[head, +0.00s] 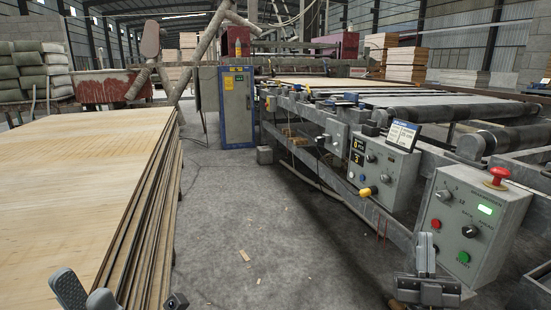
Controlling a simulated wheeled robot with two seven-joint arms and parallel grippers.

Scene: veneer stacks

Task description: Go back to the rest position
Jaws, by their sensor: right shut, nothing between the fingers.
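My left gripper (86,291) is at the bottom left, in front of the near corner of the veneer stack. Its two grey fingers stand apart with nothing seen between them. Whether it touches the stack cannot be told. My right gripper (427,254) is at the bottom right, in front of the grey control box with the red emergency button. Its fingers are together and hold nothing. The veneer stack (80,160) fills the left side, with a pale wood top sheet and uneven layered edges.
A roller conveyor machine (400,112) runs along the right. A blue-grey cabinet (237,105) stands at the back. The concrete floor (260,215) between stack and machine is clear, except for small wood scraps.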

